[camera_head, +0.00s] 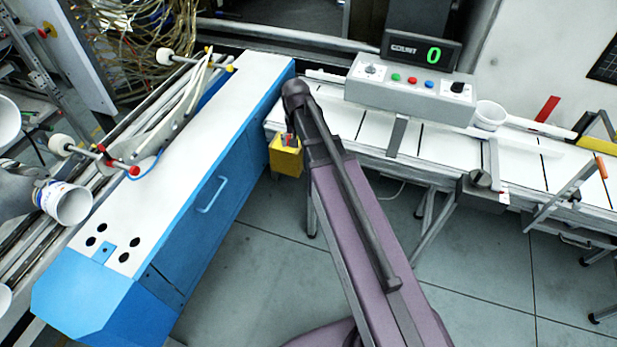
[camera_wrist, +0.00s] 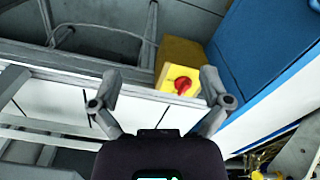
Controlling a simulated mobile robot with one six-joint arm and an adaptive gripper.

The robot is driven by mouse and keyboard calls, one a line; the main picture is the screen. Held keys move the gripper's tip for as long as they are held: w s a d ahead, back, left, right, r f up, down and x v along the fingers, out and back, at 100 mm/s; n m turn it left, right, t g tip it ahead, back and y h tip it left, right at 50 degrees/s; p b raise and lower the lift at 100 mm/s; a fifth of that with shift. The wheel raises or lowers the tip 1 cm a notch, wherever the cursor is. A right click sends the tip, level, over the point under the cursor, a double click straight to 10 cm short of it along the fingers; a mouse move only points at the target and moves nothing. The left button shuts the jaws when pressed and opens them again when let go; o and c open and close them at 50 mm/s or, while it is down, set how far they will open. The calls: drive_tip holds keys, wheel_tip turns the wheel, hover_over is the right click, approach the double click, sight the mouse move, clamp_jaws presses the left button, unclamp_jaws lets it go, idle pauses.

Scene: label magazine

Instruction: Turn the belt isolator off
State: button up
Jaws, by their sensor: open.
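The belt isolator is a yellow box (camera_wrist: 178,58) with a red rotary handle (camera_wrist: 183,86) on its yellow front, right of centre in the wrist view. In the head view the yellow box (camera_head: 286,161) hangs below the near-left end of the white conveyor, beside the blue cabinet. The handle's exact angle is too small to tell. My gripper (camera_wrist: 162,92) is open and empty, its fingers spread wide. In the wrist picture the handle shows between the fingertips, close to the right one. I see no contact.
The blue cabinet (camera_head: 205,205) with a white top stands close left of the isolator. The white conveyor (camera_head: 360,130) runs right, carrying a grey control box (camera_head: 410,92) with buttons and a counter (camera_head: 420,52) reading 0. White tubs (camera_head: 490,115) stand around. The floor in front is clear.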

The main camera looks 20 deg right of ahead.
drive_tip(key=s+f+n+b, duration=0.1)
drive_tip(key=s+n, duration=0.2)
drive_tip(key=s, duration=0.9)
drive_tip(key=shift+s+f, duration=0.15)
drive_tip(key=shift+f, duration=0.15)
drive_tip(key=shift+s, duration=0.5)
drive_tip(key=c, duration=0.6)
drive_tip(key=shift+o, duration=0.2)
